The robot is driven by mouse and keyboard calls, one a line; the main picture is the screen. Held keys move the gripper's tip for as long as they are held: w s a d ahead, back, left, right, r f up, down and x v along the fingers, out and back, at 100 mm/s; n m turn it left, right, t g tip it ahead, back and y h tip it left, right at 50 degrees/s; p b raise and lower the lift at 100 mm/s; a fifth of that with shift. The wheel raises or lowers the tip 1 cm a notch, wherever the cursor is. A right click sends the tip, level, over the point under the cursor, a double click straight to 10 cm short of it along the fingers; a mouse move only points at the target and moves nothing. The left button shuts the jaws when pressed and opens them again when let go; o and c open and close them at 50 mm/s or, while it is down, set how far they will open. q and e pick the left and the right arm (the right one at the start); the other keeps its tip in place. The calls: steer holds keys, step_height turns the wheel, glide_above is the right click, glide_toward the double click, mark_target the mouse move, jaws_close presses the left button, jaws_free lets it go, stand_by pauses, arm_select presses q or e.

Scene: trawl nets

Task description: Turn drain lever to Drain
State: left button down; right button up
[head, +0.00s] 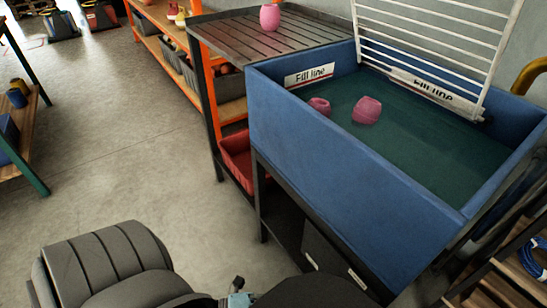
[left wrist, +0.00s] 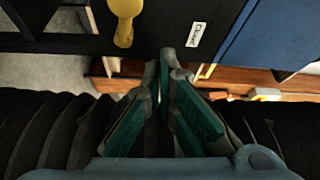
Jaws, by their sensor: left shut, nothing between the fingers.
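The yellow drain lever (left wrist: 125,18) shows at the top of the left wrist view, its rounded end pointing down in the picture. A small white label (left wrist: 198,34) with dark lettering sits to its right on a dark surface; it seems to read "Close". My left gripper (left wrist: 165,62), with green pads, is shut and empty, its tips below and to the right of the lever and apart from it in the picture. The blue tank (head: 350,165) stands at the right of the head view. The lever is not visible in the head view, and my right gripper is in neither view.
Two pink pieces (head: 366,110) are in the tank's water, below a white wire rack (head: 430,45). A slatted drainboard (head: 270,32) holds another pink piece. An orange-framed shelf (head: 205,70) stands behind.

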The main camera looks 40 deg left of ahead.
arm_select(q)
steer(key=shift+s+a+f, duration=0.2)
steer(key=shift+s+f, duration=0.1)
steer(key=shift+s, duration=0.25)
steer(key=shift+s+a+f, duration=0.25)
steer(key=shift+s, duration=0.3)
steer(key=shift+s+a+f, duration=0.2)
steer(key=shift+s+f, duration=0.1)
steer(key=shift+s, duration=0.25)
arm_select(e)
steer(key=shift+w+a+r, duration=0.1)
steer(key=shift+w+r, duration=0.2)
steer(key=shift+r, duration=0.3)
